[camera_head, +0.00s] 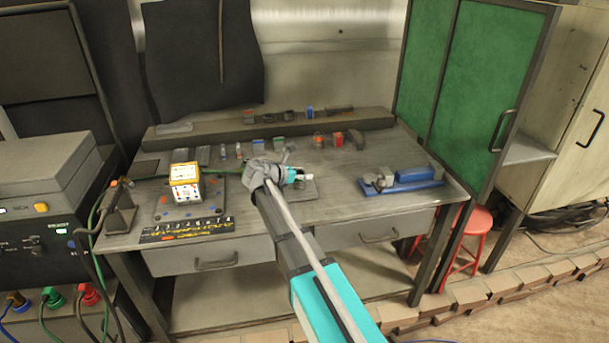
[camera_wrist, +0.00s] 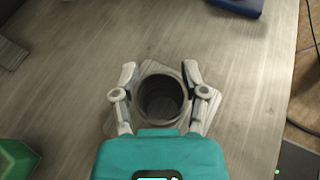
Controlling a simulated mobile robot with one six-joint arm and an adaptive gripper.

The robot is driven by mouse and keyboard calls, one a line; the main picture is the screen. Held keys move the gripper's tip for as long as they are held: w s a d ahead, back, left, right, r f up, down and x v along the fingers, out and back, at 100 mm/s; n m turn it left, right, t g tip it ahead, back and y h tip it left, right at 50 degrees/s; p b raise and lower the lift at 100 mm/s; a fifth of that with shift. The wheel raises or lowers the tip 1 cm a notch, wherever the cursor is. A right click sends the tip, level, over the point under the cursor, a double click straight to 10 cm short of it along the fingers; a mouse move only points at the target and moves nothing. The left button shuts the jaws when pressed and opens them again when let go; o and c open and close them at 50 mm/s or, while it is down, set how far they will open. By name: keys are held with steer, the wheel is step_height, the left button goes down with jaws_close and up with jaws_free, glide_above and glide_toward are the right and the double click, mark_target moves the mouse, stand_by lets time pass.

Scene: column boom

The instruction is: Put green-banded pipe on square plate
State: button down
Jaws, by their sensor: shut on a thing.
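My gripper (camera_wrist: 160,74) is shut on a dark grey hollow pipe (camera_wrist: 161,96), with one finger on each side of it. In the wrist view I look down into its open round end. No green band shows from this angle. A pale grey square plate (camera_wrist: 208,82) lies beneath the pipe on the table, partly hidden by the pipe and the fingers. I cannot tell whether the pipe touches the plate. In the head view, my gripper (camera_head: 299,178) is above the plate (camera_head: 312,190), near the bench's middle; the pipe is mostly hidden there.
The workbench (camera_head: 345,188) has a blue-based vise (camera_head: 402,180) at right and a yellow-and-white box (camera_head: 185,183) on a dark plate at left. Several small coloured parts line the back, before a raised shelf (camera_head: 270,127). A green-panelled cabinet (camera_head: 480,75) stands right.

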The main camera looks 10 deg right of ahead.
steer(key=shift+f, duration=0.15)
steer(key=shift+c, duration=0.6)
jaws_free()
steer(key=shift+r, duration=0.25)
steer(key=p+v, duration=0.4)
steer(key=v, duration=0.8)
steer(key=shift+p, duration=0.3)
